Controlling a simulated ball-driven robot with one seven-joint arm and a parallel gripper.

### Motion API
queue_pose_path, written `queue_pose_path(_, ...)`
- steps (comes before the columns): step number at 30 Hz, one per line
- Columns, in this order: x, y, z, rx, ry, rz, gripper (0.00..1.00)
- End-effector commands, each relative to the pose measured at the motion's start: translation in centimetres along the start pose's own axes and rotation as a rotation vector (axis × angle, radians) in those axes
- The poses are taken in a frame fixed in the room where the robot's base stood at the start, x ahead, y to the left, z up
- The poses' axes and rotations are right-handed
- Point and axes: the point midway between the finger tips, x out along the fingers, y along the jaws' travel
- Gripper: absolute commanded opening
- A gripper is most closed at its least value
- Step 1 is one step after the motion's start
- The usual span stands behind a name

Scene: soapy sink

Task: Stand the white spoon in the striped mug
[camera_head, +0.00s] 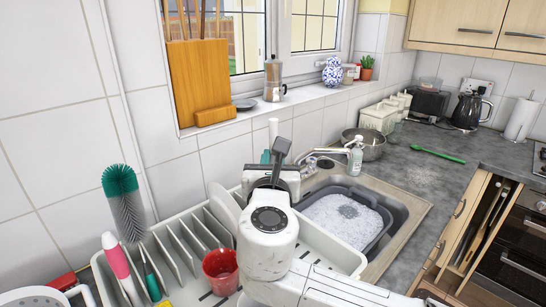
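My arm stands in front of the dish rack, and my gripper (274,168) is at its far end, mostly hidden behind my own wrist. Its fingertips do not show clearly, so I cannot tell whether it is open or holds anything. A slim white upright piece (273,130) shows just above it, beside a dark grey part; I cannot tell whether this is the white spoon. I cannot make out a striped mug. A plain red cup (220,268) stands in the white dish rack (180,292), left of my arm.
Right of my arm is a sink with a grey basin (388,212) of suds (345,218). A soap bottle (355,158) and steel pot (370,147) stand behind it. Brushes (123,200) stand at left.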

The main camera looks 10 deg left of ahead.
Motion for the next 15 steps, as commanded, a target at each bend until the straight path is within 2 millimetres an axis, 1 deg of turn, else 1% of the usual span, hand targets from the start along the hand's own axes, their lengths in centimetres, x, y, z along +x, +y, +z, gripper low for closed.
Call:
queue_pose_path(1, 0.0, 0.0, -0.7, 0.000, 0.001, -0.001, 0.00)
queue_pose_path(15, 0.0, 0.0, -3.9, 0.000, 0.000, -0.001, 0.00)
